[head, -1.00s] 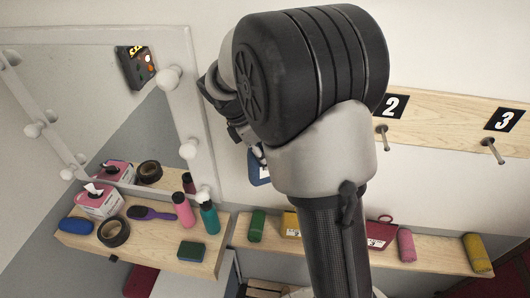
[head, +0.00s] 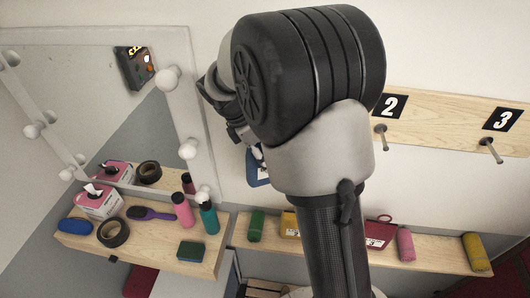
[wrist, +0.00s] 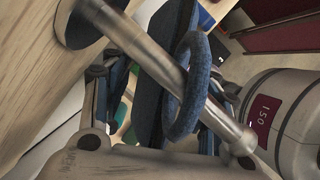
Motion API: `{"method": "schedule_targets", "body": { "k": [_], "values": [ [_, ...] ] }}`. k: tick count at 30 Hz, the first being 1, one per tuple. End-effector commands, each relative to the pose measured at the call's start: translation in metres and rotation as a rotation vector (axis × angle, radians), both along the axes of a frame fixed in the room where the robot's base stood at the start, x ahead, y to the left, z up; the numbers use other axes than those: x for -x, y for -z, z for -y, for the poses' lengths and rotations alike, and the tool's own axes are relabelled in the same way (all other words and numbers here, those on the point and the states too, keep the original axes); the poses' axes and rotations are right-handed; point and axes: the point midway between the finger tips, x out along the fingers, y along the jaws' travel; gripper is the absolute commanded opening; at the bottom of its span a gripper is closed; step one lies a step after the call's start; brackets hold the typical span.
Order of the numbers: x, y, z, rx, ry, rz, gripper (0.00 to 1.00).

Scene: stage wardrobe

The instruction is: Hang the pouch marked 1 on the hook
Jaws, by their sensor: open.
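A blue pouch (head: 257,172) hangs against the wall in the head view, mostly behind my arm. Its number cannot be read. In the wrist view its blue loop (wrist: 206,75) is around the metal hook peg (wrist: 150,57), which sticks out past it. The peg's round base is on the wooden rail (wrist: 28,60). My gripper (wrist: 160,105) is open, with its fingers on either side of the blue fabric. In the head view my gripper (head: 243,135) is partly hidden by my arm. The hook there is hidden.
Hooks marked 2 (head: 382,135) and 3 (head: 490,148) are bare on the rail to the right. Below, a shelf (head: 340,252) holds a red pouch (head: 381,233), a yellow pouch (head: 291,224) and several rolls. A mirror (head: 85,100) and cluttered shelf (head: 75,233) stand left.

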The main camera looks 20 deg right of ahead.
Motion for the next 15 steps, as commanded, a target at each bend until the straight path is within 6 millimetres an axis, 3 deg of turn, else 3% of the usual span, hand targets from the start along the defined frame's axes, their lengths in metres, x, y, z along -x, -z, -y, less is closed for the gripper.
{"method": "schedule_targets", "body": {
  "k": [10, 15],
  "values": [
    [0.0, 0.0, 0.0, 0.0, 0.0, -0.001, 0.6],
    [-0.001, -0.014, -0.006, -0.001, -0.001, 0.003, 0.6]
  ]
}}
